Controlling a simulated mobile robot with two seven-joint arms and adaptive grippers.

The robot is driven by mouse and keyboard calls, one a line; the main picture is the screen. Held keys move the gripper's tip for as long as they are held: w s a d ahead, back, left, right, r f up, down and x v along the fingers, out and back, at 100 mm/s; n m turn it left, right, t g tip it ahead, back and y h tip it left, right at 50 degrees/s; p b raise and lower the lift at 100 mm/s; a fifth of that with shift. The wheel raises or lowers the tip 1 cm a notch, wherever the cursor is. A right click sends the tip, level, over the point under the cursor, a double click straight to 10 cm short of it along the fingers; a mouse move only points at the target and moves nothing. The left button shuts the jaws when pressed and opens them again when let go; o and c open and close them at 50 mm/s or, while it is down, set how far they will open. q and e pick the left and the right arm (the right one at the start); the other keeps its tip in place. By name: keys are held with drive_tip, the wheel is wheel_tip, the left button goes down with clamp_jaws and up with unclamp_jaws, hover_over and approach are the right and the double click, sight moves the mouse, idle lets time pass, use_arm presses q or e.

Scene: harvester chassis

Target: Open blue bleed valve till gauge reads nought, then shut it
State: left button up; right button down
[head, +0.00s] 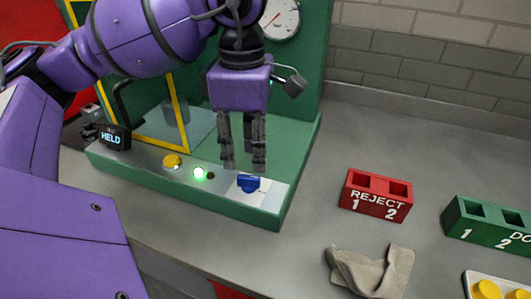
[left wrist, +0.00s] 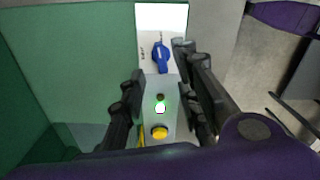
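The blue bleed valve (head: 248,183) is a small blue handle on a white plate at the right end of the green fixture's front panel. It also shows in the left wrist view (left wrist: 161,57), beyond the fingertips. The round white gauge (head: 280,18) with a red needle is at the top of the green back wall; my arm partly covers it, and its reading is too small to tell. My left gripper (head: 243,168) points down just above and behind the valve. Its fingers are apart with nothing between them. My right gripper is not in view.
The panel bears a lit green lamp (head: 199,173), a yellow button (head: 172,161) and a display reading HELD (head: 113,137). A yellow-framed guard (head: 182,95) stands behind. A red REJECT block (head: 376,195), a green block (head: 487,228) and a grey cloth (head: 370,270) are on the bench to the right.

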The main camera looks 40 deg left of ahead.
sight(249, 176)
use_arm(q)
wheel_tip(249, 176, down, 6)
drive_tip(key=shift+s+f, duration=0.1)
clamp_jaws()
idle(0.4)
